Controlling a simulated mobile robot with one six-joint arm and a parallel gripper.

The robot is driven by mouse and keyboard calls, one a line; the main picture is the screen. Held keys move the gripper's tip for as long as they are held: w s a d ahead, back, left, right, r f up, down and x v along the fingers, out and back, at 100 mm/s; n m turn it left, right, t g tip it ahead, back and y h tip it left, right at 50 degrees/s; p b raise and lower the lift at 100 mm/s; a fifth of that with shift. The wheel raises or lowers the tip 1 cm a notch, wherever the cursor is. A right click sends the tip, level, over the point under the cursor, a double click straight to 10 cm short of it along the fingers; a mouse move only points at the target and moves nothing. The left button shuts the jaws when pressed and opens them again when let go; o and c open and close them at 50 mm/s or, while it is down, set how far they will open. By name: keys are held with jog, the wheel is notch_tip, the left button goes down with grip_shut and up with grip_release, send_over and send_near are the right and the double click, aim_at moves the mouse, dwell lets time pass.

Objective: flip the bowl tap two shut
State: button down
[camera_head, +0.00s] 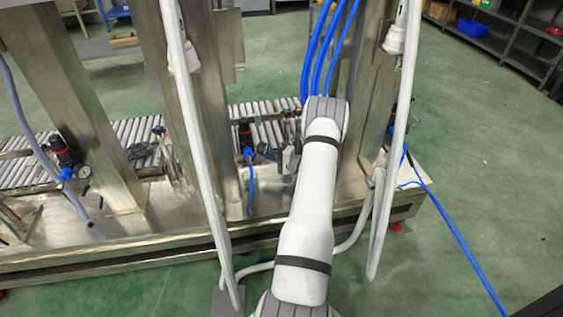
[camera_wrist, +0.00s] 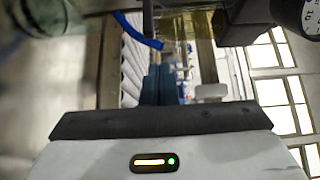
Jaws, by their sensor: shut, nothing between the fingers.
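In the head view, a black regulator unit with blue fittings (camera_head: 246,140) stands on the steel frame left of my arm. A similar unit (camera_head: 64,152) stands further left, with a round gauge beside it. I cannot make out a separate bowl tap on either, nor tell which is number two. My gripper (camera_wrist: 162,84) shows in the wrist view as dark fingers, close together and empty. Above it are a blurred dark block (camera_wrist: 238,22), a yellowish translucent part (camera_wrist: 200,24) and a blue tube (camera_wrist: 138,30). Contact cannot be told. My arm partly hides the area in the head view.
Steel posts (camera_head: 75,100) and pale upright hoses (camera_head: 190,130) stand close around my arm. A roller conveyor (camera_head: 130,135) runs behind. Blue hoses (camera_head: 318,50) hang above. A blue cable (camera_head: 455,235) trails over open green floor at right.

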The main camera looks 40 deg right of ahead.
aim_at(254, 164)
jog(key=shift+s+a+b, duration=0.45)
jog(key=shift+s+a, duration=0.75)
jog(key=shift+s, duration=0.2)
jog(key=shift+s+m+h, duration=0.2)
jog(key=shift+m+h, duration=0.1)
jog(key=shift+h, duration=0.2)
